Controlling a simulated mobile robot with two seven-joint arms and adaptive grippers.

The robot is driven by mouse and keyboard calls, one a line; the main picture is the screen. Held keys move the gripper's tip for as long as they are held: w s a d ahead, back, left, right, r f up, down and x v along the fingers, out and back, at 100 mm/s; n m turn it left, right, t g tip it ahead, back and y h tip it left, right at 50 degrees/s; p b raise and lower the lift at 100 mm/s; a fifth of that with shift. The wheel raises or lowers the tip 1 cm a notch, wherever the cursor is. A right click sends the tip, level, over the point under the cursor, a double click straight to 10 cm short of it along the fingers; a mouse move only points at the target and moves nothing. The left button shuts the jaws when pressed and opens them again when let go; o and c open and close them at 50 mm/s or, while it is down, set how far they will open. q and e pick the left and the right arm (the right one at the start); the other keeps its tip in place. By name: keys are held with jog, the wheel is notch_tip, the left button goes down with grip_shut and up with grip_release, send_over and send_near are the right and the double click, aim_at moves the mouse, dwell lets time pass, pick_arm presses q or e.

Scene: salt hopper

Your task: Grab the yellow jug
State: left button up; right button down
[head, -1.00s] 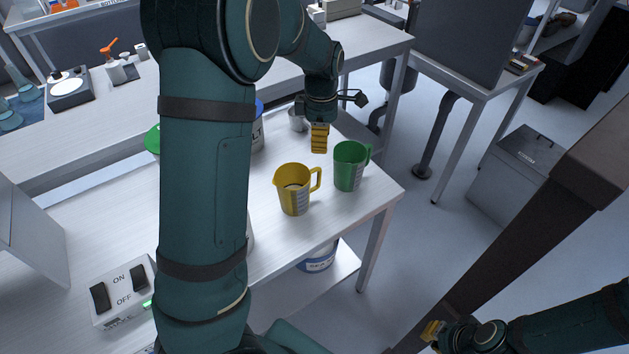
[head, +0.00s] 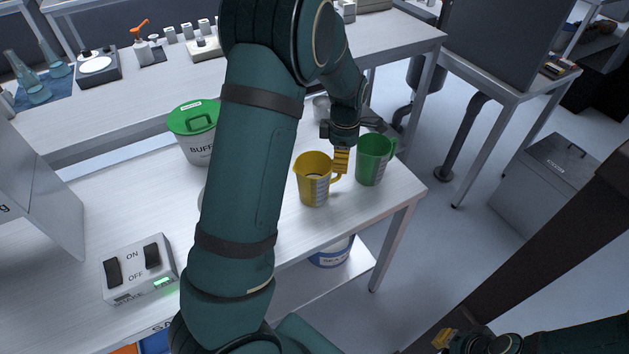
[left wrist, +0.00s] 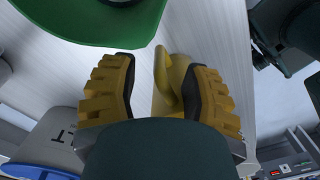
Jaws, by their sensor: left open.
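The yellow jug (head: 312,182) stands upright on the white table, its handle toward the right. My left gripper (head: 341,160) is at the handle, with its fingers pointing down. In the left wrist view the yellow jug's handle (left wrist: 177,75) shows between the two open fingers (left wrist: 158,85), closer to the right-hand finger. The fingers are not closed on it. The green jug (head: 372,160) stands just right of the left gripper. It also shows at the upper left of the left wrist view (left wrist: 95,20). My right gripper (head: 443,338) is low at the right, away from the table; its jaws are too small to judge.
A bucket with a green lid (head: 198,145) stands at the back left of the table. A switch box (head: 139,268) with ON and OFF labels sits at the front left. A labelled bucket (head: 331,252) is on the shelf below. My left arm hides part of the table.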

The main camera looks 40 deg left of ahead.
aim_at(340, 176)
pick_arm(q)
notch_tip(340, 176, down, 3)
jog(key=shift+f, duration=0.1)
grip_shut()
jog(key=shift+r, duration=0.2)
